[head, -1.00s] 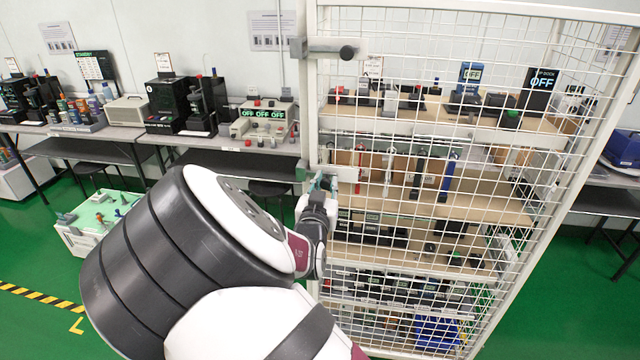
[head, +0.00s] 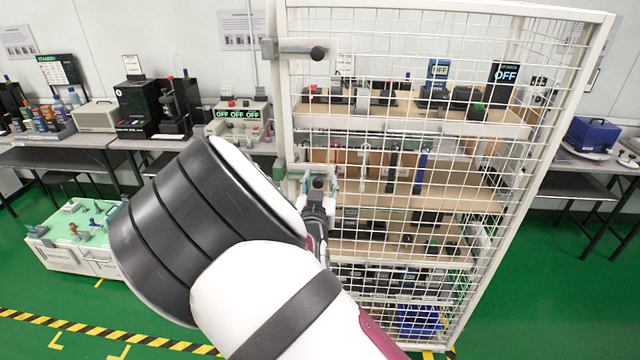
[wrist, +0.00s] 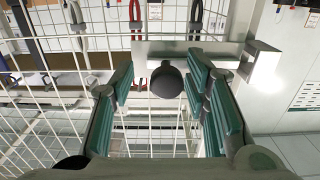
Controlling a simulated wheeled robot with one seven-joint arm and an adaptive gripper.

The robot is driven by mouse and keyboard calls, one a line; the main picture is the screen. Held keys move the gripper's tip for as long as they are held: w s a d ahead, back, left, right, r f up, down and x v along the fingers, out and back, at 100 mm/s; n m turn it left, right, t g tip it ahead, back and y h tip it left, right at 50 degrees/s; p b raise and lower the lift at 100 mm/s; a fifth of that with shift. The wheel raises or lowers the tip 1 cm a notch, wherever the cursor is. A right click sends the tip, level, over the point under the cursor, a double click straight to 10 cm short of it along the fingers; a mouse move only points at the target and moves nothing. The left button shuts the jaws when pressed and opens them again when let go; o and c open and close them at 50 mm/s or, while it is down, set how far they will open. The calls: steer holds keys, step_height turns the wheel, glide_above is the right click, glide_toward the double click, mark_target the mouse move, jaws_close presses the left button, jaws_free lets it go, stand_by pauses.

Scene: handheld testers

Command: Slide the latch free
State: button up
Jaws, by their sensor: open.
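The wire-mesh cage door (head: 400,110) has a latch near mid height, with a grey bar (wrist: 215,48) and a dark round knob (wrist: 167,82). The bar's right end meets a pale bracket (wrist: 264,62) in the wrist view. My gripper (wrist: 164,88) is open, its teal-padded fingers on either side of the knob with gaps showing. In the head view my gripper (head: 318,184) is at this lower latch, and my arm hides part of that area. A second latch with a dark knob (head: 318,52) sits higher on the same door edge.
Shelves with testers and hand tools (head: 392,165) stand behind the mesh. A bench with instruments (head: 237,120) is at the left against the wall. A low cart with a green top (head: 75,235) stands on the floor at left. Green floor is open at right.

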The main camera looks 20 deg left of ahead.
steer(key=v, duration=1.2)
steer(key=d+r+m+g, duration=0.2)
steer(key=d+r+g, duration=0.3)
steer(key=d, duration=0.5)
steer(key=d+r+m+g, duration=0.1)
steer(key=d+r+g, duration=0.2)
steer(key=d+r, duration=0.5)
steer(key=s+d+r+g+h, duration=0.2)
steer(key=s+d, duration=0.8)
steer(key=s, duration=0.1)
steer(key=s+d+r+g+h, duration=0.2)
steer(key=s+d+r, duration=0.1)
steer(key=s+d, duration=0.7)
steer(key=shift+s, duration=1.1)
steer(key=shift+d+r, duration=0.1)
